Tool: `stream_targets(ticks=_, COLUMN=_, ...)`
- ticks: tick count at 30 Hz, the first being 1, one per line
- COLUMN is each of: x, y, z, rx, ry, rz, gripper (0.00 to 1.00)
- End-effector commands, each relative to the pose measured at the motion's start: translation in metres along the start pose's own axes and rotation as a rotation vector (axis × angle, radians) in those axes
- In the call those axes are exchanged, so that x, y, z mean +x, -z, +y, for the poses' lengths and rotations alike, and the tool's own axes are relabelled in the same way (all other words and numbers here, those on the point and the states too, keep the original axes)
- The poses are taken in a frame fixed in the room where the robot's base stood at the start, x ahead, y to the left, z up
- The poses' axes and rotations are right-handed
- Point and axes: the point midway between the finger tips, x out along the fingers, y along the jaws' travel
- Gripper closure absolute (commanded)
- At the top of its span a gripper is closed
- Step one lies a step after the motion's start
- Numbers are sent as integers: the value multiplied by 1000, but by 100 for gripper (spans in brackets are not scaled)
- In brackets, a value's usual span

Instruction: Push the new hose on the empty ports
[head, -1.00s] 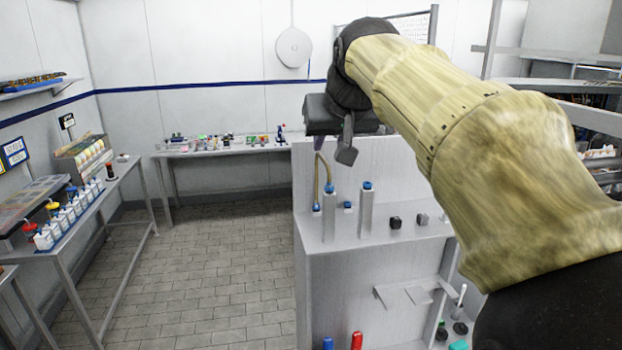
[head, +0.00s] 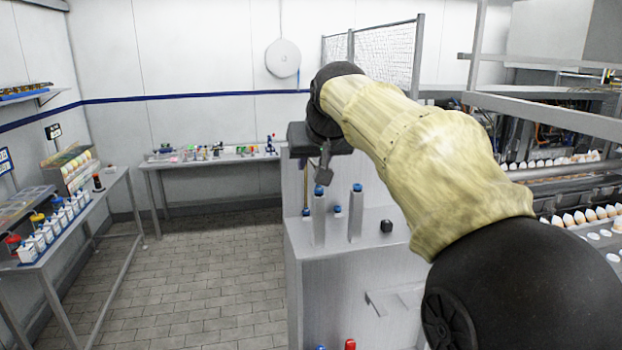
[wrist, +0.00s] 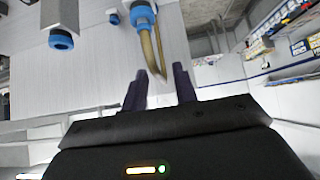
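A tan hose (wrist: 148,45) shows in the wrist view as two strands below a blue-ringed port (wrist: 142,14). Its bend lies between my fingertips. In the head view a strip of the hose (head: 306,192) rises from a low blue port (head: 306,212), left of a tall blue-topped post (head: 319,205). My gripper (wrist: 161,75) has its two dark purple fingers apart, with visible gaps beside the hose. In the head view my gripper hides the hose's top. A second tall post (head: 356,215) and a short blue-topped port (head: 338,210) carry no visible hose.
The posts stand on a grey metal cabinet (head: 340,275). A small black block (head: 386,226) sits right of the posts. A side table with bottles (head: 65,215) is at left and a bench (head: 215,158) at the back. The tiled floor (head: 190,270) between is clear.

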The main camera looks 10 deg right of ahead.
Motion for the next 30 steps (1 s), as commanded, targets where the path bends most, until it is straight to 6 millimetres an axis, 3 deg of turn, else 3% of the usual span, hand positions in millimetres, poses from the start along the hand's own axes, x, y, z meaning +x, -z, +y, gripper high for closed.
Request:
stream_targets(ticks=1, x=0, y=0, z=-1, rx=-1, ry=1, rz=-1, gripper=81)
stream_targets(ticks=4, x=0, y=0, z=-1, rx=-1, ry=1, rz=-1, gripper=100)
stream_targets(ticks=30, x=-15, y=16, z=2, rx=3, ry=-2, rz=-1, gripper=100)
